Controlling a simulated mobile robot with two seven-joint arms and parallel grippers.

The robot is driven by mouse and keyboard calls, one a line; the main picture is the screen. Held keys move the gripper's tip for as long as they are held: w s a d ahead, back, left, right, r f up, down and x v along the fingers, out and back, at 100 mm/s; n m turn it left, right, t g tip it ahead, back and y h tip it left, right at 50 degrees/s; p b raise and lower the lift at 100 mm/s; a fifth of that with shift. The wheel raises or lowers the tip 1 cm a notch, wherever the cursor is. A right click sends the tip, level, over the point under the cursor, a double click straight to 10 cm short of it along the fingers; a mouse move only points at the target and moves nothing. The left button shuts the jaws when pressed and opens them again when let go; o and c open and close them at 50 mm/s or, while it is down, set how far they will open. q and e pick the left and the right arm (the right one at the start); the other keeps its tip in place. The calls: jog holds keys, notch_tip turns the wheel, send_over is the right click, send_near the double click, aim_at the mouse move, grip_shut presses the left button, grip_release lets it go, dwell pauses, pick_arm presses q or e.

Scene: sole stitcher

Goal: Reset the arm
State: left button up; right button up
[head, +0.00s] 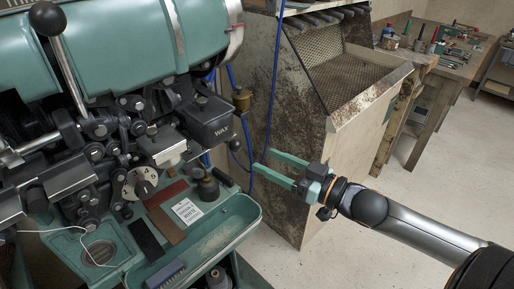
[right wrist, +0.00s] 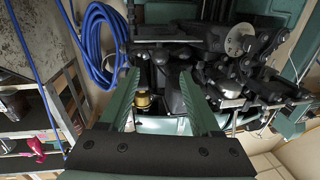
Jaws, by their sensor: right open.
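My right gripper (head: 263,161) reaches in from the right in the head view, with its green fingers apart and nothing between them. Its fingertips point left toward the green sole stitcher (head: 228,218) and stay clear of it, near a hanging blue cable. In the right wrist view the open fingers (right wrist: 158,75) frame part of the stitcher's dark mechanism (right wrist: 170,95) and a small brass part (right wrist: 143,102) behind them. My left gripper is not in view.
A stained wooden cabinet (head: 345,130) with a mesh panel stands behind my right gripper. A workbench with tools (head: 450,50) is at the back right. A blue hose coil (right wrist: 95,50) hangs in the right wrist view. The floor (head: 440,180) at right is clear.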

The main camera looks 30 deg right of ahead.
notch_tip(320, 180, down, 11)
jog(key=s+d+m+g+h, duration=0.1)
jog(key=s+m+h, duration=0.1)
jog(key=h, duration=0.1)
jog(key=s+a+f+g, duration=0.2)
jog(key=s+a+f, duration=0.1)
jog(key=f, duration=0.4)
jog(key=s+a+f+g+h, duration=0.1)
jog(key=s+a+f+g, duration=0.1)
jog(key=s+a+f, duration=0.2)
jog(key=s+a+f+g+h, duration=0.1)
jog(key=s+a+f+g, duration=0.1)
jog(key=s+f, duration=0.5)
notch_tip(320, 180, down, 4)
jog(key=shift+a+r, duration=0.1)
jog(key=shift+a, duration=0.65)
